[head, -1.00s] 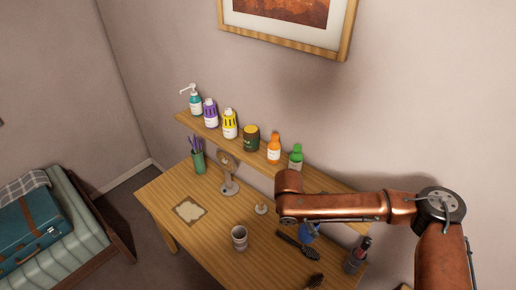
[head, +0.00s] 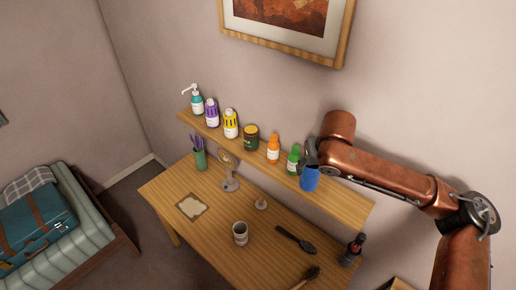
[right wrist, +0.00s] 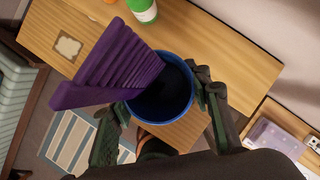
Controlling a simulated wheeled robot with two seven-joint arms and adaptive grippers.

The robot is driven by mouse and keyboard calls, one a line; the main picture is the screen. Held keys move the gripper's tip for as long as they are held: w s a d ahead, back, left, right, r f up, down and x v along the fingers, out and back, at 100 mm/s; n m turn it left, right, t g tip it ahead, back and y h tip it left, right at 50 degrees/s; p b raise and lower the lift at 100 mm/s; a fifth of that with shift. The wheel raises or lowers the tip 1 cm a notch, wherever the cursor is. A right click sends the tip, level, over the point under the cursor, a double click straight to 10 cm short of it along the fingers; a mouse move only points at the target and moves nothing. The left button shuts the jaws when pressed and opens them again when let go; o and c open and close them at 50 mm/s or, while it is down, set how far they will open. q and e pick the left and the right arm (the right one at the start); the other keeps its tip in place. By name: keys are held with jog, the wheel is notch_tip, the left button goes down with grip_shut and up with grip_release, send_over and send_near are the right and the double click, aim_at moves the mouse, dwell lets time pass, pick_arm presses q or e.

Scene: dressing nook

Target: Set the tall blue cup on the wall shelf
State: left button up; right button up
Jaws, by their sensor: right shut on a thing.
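The tall blue cup (head: 310,179) is upright in my right gripper (head: 311,160), beside the green bottle at the right part of the wall shelf (head: 345,199). In the right wrist view I look down into the cup (right wrist: 163,92), with the fingers of my right gripper (right wrist: 160,105) shut on its two sides. A purple ribbed thing (right wrist: 115,62) covers part of the rim there; I cannot tell whether it stands in the cup. The cup overlaps the shelf in the head view, and I cannot tell whether its base touches the board. My left gripper is out of view.
On the shelf stand a green bottle (head: 293,160), an orange bottle (head: 273,150), a dark jar (head: 251,138) and several others to the left. The shelf's right end is bare. Below, the table (head: 205,235) holds a grey cup (head: 240,233), a brush (head: 296,240) and a dark bottle (head: 353,249).

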jog(key=w+d+f+n+p, duration=0.2)
jog(key=d+p, duration=0.1)
jog(key=d, duration=0.7)
jog(key=d+f+p, duration=0.1)
jog(key=f, duration=0.1)
jog(key=d+f, duration=0.1)
jog(key=f, duration=0.2)
jog(key=d+f+p, duration=0.1)
jog(key=d+f, duration=0.1)
jog(key=f, duration=0.1)
jog(key=shift+f+p, duration=0.15)
jog(key=shift+p, duration=0.15)
jog(key=shift+f, duration=0.2)
jog(key=o, duration=1.2)
jog(key=shift+f, duration=0.1)
jog(key=shift+c, duration=0.2)
